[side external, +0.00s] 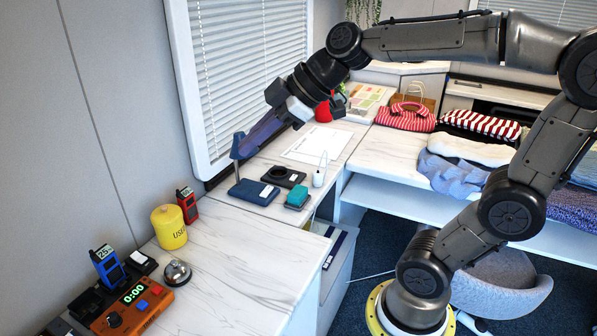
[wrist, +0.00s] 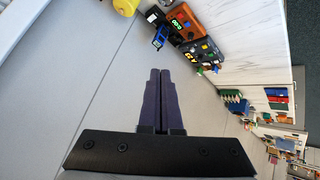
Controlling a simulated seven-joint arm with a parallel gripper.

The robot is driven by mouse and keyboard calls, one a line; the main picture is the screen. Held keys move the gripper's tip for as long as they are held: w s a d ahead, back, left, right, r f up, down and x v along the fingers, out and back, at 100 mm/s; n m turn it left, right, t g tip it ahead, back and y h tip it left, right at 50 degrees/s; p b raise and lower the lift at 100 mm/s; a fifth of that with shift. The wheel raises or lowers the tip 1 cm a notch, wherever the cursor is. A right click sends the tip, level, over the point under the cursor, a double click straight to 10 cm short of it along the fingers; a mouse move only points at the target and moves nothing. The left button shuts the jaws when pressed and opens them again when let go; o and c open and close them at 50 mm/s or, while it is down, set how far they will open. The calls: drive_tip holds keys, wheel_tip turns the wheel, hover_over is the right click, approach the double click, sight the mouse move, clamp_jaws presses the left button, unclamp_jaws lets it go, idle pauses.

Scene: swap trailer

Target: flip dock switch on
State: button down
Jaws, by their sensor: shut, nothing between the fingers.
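My gripper (side external: 244,151) is shut and empty, its dark purple-blue fingers pointing down and left near the wall by the window. In the wrist view the two fingers (wrist: 160,78) lie side by side. A slim slate-blue upright piece (side external: 237,143) shows at the fingertips; I cannot tell what it is or whether they touch it. A navy box (side external: 253,192) with a white label lies on the counter below the gripper. A blue handheld device (side external: 107,266) stands in a black base at the lower left. I cannot make out which thing is the dock or see its switch clearly.
An orange timer box (side external: 146,318), a yellow canister (side external: 168,227), a red device (side external: 187,204) and a bell (side external: 177,273) stand on the near counter.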

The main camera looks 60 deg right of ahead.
drive_tip(key=w+d+f+t, duration=0.2)
drive_tip(key=w+d, duration=1.1)
drive_tip(key=w+d+f+m+h, duration=0.1)
drive_tip(key=w+d+f, duration=0.15)
drive_tip(key=d, duration=0.45)
drive_tip(key=w+d+f+m+h, duration=0.1)
drive_tip(key=w+d+f, duration=0.1)
drive_tip(key=d+f, duration=0.3)
drive_tip(key=s+d+f+m+h, duration=0.1)
drive_tip(key=s+d+f+m, duration=0.2)
drive_tip(key=s+d+f, duration=0.2)
drive_tip(key=s+d+f+m+g+h, duration=0.1)
drive_tip(key=s+d+f+m, duration=0.2)
drive_tip(key=d+f, duration=0.8)
drive_tip(key=s+d, duration=0.1)
drive_tip(key=d, duration=0.5)
drive_tip(key=shift+s+d+f, duration=0.15)
drive_tip(key=shift+s+f, duration=0.15)
drive_tip(key=shift+s, duration=0.05)
